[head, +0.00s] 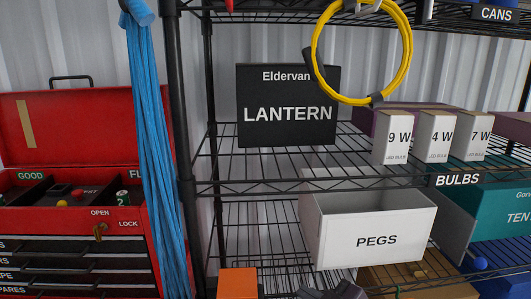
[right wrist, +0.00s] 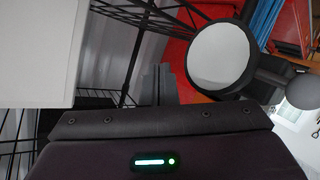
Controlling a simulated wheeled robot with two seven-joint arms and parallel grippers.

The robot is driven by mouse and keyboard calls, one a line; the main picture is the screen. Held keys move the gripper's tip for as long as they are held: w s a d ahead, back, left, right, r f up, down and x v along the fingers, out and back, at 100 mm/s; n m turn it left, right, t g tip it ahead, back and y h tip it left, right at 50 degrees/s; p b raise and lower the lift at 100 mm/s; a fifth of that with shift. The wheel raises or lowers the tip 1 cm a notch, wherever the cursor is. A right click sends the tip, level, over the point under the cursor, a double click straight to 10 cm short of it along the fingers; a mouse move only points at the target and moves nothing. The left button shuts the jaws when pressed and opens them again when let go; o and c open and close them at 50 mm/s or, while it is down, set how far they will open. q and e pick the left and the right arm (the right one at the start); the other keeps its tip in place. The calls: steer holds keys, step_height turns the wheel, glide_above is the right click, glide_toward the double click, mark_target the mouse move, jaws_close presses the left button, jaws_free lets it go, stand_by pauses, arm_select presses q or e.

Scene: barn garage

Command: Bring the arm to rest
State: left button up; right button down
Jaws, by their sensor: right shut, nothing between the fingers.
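My right gripper (head: 335,291) shows only in part at the bottom edge of the head view, in front of and below the white PEGS box (head: 332,240). In the right wrist view its fingers (right wrist: 160,85) are together with nothing between them. A white box side (right wrist: 60,50) is at the left of that view, apart from the fingers. My left gripper is in neither view.
A black wire shelf rack (head: 260,184) holds a LANTERN box (head: 288,140), bulb boxes (head: 433,150) and a teal tent box (head: 500,215). An orange box (head: 238,283) is low. A red tool chest (head: 75,130) and blue straps (head: 155,140) are left.

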steer(key=s+d+f+m+g+h, duration=0.4)
steer(key=s+d+f+m, duration=0.1)
steer(key=s+f, duration=0.35)
steer(key=s+d+f+m+g+h, duration=0.45)
steer(key=s+d+f, duration=0.2)
steer(key=s, duration=0.35)
steer(key=s+f+g+b, duration=0.1)
steer(key=s+f+b, duration=0.15)
steer(key=f, duration=3.05)
arm_select(q)
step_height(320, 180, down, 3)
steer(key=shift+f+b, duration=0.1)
steer(key=shift+b, duration=0.25)
arm_select(e)
steer(key=s+d+f+g, duration=0.1)
steer(key=s+d+f, duration=0.1)
steer(key=s+f, duration=1.6)
steer(key=shift+s+d+f, duration=0.3)
steer(key=shift+s+d, duration=0.1)
steer(key=shift+s, duration=0.4)
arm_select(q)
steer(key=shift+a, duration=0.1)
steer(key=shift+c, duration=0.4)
arm_select(e)
steer(key=shift+g, duration=0.25)
